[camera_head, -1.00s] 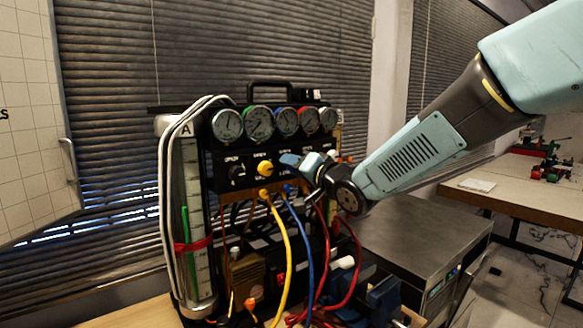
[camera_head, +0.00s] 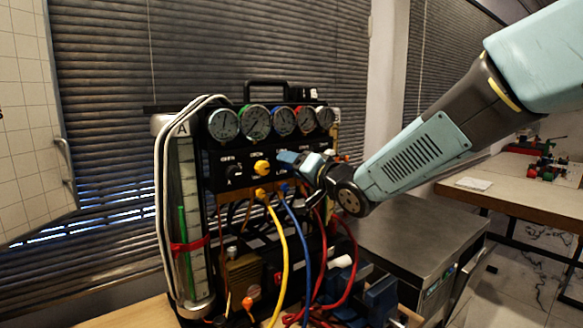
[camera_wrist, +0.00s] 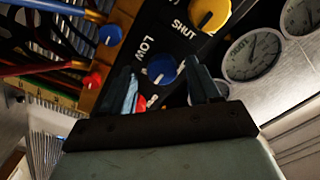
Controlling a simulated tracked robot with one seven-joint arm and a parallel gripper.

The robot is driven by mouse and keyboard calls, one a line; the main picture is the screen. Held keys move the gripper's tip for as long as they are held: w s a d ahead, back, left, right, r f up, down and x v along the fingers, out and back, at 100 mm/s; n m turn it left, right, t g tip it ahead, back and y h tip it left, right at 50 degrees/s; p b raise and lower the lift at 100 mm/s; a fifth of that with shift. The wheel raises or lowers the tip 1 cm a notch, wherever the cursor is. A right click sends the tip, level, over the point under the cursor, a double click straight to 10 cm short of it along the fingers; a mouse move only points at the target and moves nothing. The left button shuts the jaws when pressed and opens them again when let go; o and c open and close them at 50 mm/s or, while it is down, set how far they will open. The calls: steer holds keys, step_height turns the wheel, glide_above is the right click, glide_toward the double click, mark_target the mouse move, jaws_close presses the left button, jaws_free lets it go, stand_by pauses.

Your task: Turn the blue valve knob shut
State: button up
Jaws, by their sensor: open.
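The blue valve knob (camera_wrist: 162,68) shows in the wrist view on the black panel, by the printed word LOW. My gripper (camera_wrist: 163,76) is open, with one finger on either side of the knob in that picture. I cannot tell whether the fingers touch it or how deep they reach around it. In the head view my gripper (camera_head: 289,158) is in front of the panel, right of the yellow knob (camera_head: 262,167), and hides the blue knob. The yellow knob also shows in the wrist view (camera_wrist: 208,14), beside the word SHUT.
A row of gauges (camera_head: 257,122) sits above the knobs. A black knob (camera_head: 237,171) is at the left. A yellow hose (camera_head: 282,250), a blue hose (camera_head: 304,235) and red hoses hang below. A red knob (camera_wrist: 140,103) is close to one finger.

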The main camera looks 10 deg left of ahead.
steer(key=v, duration=1.2)
steer(key=shift+s+d, duration=0.15)
steer(key=shift+d, duration=0.2)
steer(key=shift+f, duration=0.1)
steer(key=d+f+m+h, duration=0.25)
steer(key=d+h, duration=0.85)
steer(key=d, duration=0.9)
steer(key=s+d+f+n+g+h, duration=0.1)
steer(key=s+d+f+g, duration=0.1)
steer(key=s, duration=0.6)
steer(key=s+d+f+g+h, duration=0.1)
steer(key=s+d+f+g, duration=0.2)
steer(key=s+d, duration=0.3)
steer(key=s+g, duration=0.1)
steer(key=s, duration=0.1)
steer(key=shift+s+d+f+n+h, duration=0.2)
steer(key=shift+s+n+h, duration=0.1)
steer(key=shift+s+n, duration=0.1)
